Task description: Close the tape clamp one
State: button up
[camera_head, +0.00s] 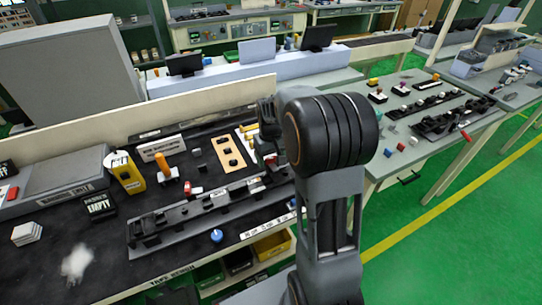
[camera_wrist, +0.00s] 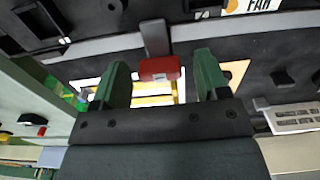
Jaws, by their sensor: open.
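A clamp lever with a red block-shaped tip (camera_wrist: 159,68) on a grey arm shows in the wrist view. I take it for tape clamp one, but no label on it is readable. My gripper (camera_wrist: 164,82) has its two green fingers spread, one on each side of the red tip, with gaps on both sides. In the head view my gripper (camera_head: 268,153) is over the right end of the long dark fixture rail (camera_head: 165,236). My own arm hides part of that end. Whether the clamp is up or down cannot be told.
On the black bench are a yellow dispenser (camera_head: 128,176), an orange-handled tool (camera_head: 163,166), an orange plate with dark holes (camera_head: 228,152), a red-topped part (camera_head: 193,190) and a blue knob (camera_head: 217,236). A second bench (camera_head: 400,140) stands to the right. Green floor lies between.

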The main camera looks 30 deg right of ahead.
aim_at(271, 167)
jog(key=shift+r, duration=0.1)
notch_tip(271, 167, up, 14)
jog(key=shift+f, duration=0.2)
dwell(0.7)
jog(key=s+a+f+t, duration=0.2)
jog(key=s+a+f, duration=0.1)
jog(key=s, duration=0.5)
jog(key=s+a+f+t, duration=0.1)
jog(key=s+a+f, duration=0.2)
jog(key=s+a, duration=0.3)
jog(key=s, duration=0.2)
jog(key=shift+s+a+t, duration=0.25)
jog(key=shift+s+t, duration=0.05)
jog(key=shift+t, duration=0.1)
jog(key=shift+c, duration=0.5)
